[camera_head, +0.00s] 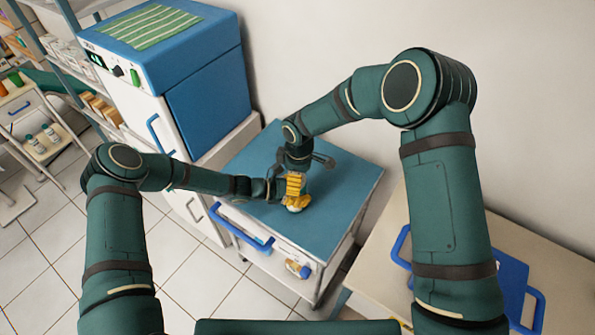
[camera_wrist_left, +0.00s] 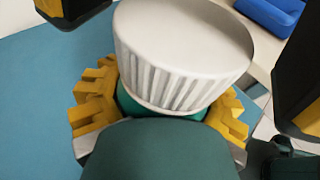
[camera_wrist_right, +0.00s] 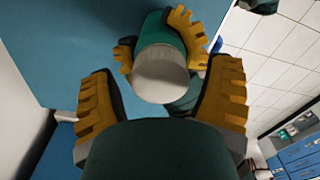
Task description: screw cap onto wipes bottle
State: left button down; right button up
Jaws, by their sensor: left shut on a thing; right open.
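The white ribbed cap (camera_wrist_left: 183,60) sits on top of the teal wipes bottle (camera_wrist_left: 130,104) in the left wrist view. I cannot tell how tightly it is screwed. My left gripper (camera_wrist_left: 160,108) is shut around the bottle, its yellow fingers on either side below the cap. In the right wrist view the cap (camera_wrist_right: 160,78) and bottle (camera_wrist_right: 160,33) lie just beyond my right gripper (camera_wrist_right: 160,95), which is open with its fingers wide apart. In the head view my left gripper (camera_head: 294,188) and the right arm's end meet over the cart; the bottle is mostly hidden.
The blue-topped cart (camera_head: 340,185) is under both grippers, its top otherwise clear. A blue and white machine (camera_head: 165,70) stands at the left behind it. A beige table (camera_head: 385,262) with a blue tray (camera_head: 510,285) is at the right. The wall is close behind.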

jog(key=c, duration=1.3)
jog(key=m, duration=0.4)
jog(key=shift+m, duration=0.4)
jog(key=o, duration=1.3)
jog(key=shift+d+r, duration=0.1)
jog(key=shift+r, duration=2.1)
